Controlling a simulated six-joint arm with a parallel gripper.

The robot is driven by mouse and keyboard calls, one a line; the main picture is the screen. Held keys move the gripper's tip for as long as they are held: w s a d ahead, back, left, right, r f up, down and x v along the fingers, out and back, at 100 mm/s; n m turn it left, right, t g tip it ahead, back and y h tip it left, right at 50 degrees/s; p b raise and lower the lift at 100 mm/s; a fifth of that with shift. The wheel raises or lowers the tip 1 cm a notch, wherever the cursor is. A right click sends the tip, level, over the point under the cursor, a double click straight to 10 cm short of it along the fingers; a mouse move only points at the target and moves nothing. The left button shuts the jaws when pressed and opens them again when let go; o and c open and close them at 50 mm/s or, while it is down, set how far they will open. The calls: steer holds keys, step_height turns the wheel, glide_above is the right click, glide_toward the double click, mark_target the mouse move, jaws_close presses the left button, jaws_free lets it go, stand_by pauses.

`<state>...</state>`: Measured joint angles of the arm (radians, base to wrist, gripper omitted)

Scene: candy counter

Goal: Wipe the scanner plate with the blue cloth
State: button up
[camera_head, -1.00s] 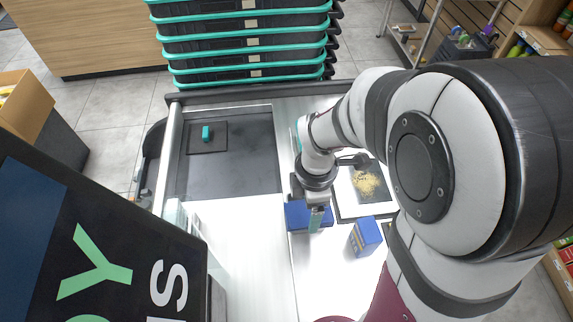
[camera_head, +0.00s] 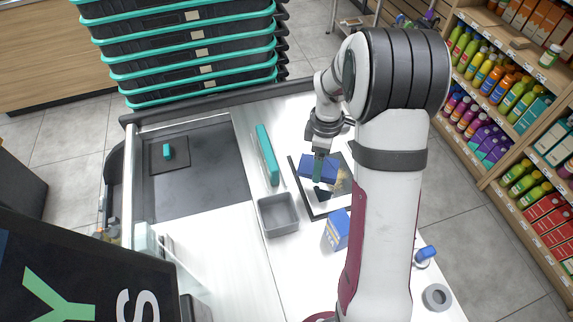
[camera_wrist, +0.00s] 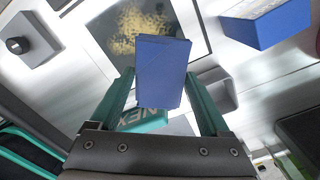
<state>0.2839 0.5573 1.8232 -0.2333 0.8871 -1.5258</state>
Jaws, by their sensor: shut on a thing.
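The blue cloth (camera_head: 318,166) looks like a thick, plain folded slab. My gripper (camera_head: 319,160) is shut on it, and in the wrist view the cloth (camera_wrist: 162,72) sits between the teal fingers. The scanner plate (camera_wrist: 128,45) is dark glass in a pale frame, with yellow crumbs spread over part of it. In the head view my arm hides part of the plate (camera_head: 318,204), and some crumbs show beside the arm.
An empty grey tray (camera_head: 278,214) stands left of the plate, with a teal divider bar (camera_head: 267,154) behind it. A blue box (camera_head: 337,231) stands in front of the plate. A grey ring (camera_head: 437,297) lies at the right edge. The white counter at front left is clear.

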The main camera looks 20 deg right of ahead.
mark_target(336, 162)
steer(key=d, duration=0.1)
steer(key=w+d+f+m, duration=0.1)
steer(key=d, duration=0.1)
steer(key=d+m, duration=0.1)
steer(key=d, duration=0.1)
steer(key=shift+w+d+f, duration=0.25)
steer(key=shift+w+f, duration=0.1)
steer(key=shift+f, duration=1.45)
steer(key=shift+f, duration=0.1)
steer(key=shift+f, duration=0.6)
